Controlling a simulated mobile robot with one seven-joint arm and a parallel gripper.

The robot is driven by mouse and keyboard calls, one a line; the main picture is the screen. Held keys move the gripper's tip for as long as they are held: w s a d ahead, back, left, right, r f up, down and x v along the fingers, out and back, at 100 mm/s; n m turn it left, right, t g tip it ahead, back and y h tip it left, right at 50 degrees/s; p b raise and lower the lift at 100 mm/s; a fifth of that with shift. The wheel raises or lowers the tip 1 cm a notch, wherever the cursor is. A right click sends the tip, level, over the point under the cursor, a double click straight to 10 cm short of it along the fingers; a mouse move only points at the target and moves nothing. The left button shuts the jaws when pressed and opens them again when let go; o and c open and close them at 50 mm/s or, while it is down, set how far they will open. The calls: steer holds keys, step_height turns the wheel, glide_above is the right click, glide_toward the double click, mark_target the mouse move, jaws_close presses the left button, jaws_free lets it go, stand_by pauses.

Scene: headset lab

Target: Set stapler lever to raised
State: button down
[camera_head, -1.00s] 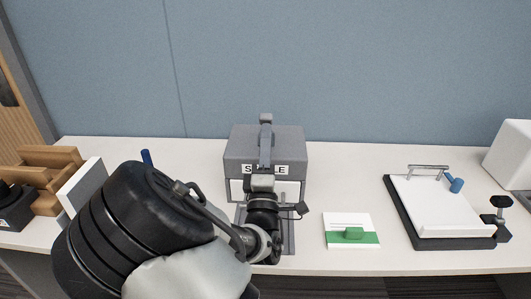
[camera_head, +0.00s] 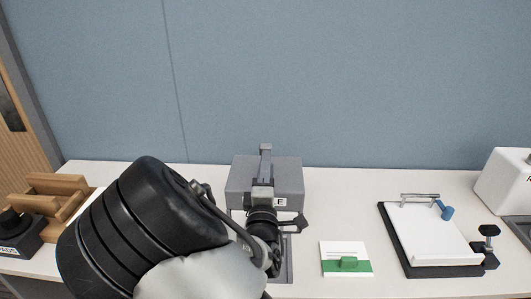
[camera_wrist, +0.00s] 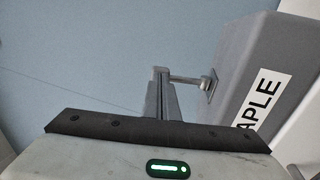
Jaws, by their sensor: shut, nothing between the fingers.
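The stapler is a grey box (camera_head: 284,181) at the back middle of the table, its front label partly hidden by my arm. It also shows at the right of the wrist view (camera_wrist: 236,62), with "APLE" legible on its label. In the head view, my gripper (camera_head: 265,164) reaches over the box from the front.
A green and white card (camera_head: 345,258) lies right of the stapler. A clipboard-like tray (camera_head: 429,235) and a white box (camera_head: 505,180) stand further right. A wooden rack (camera_head: 58,205) stands at the left.

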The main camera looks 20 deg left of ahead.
mark_target(267, 143)
steer(key=w+r+g+p, duration=0.1)
steer(key=p, duration=0.2)
steer(key=w+r+g+h+p, duration=0.1)
steer(key=g+p, duration=0.1)
steer(key=p, duration=0.1)
steer(key=w+r+g+p, duration=0.1)
steer(key=p, duration=0.2)
steer(key=shift+w+a+r+p, duration=0.15)
steer(key=shift+a+r+p, duration=0.1)
steer(key=shift+a+p, duration=0.1)
steer(key=shift+w+a+g+h+p, duration=0.2)
steer(key=shift+w+g+h+p, duration=0.1)
steer(key=shift+w+g+p, duration=0.5)
steer(key=shift+w+f+g, duration=0.1)
steer(key=shift+f+g, duration=0.2)
steer(key=shift+g, duration=0.2)
steer(key=shift+w+a, duration=0.3)
steer(key=shift+w, duration=0.65)
steer(key=shift+w+r, duration=0.1)
steer(key=shift+r, duration=0.05)
steer(key=shift+r+p, duration=0.1)
steer(key=shift+p, duration=0.2)
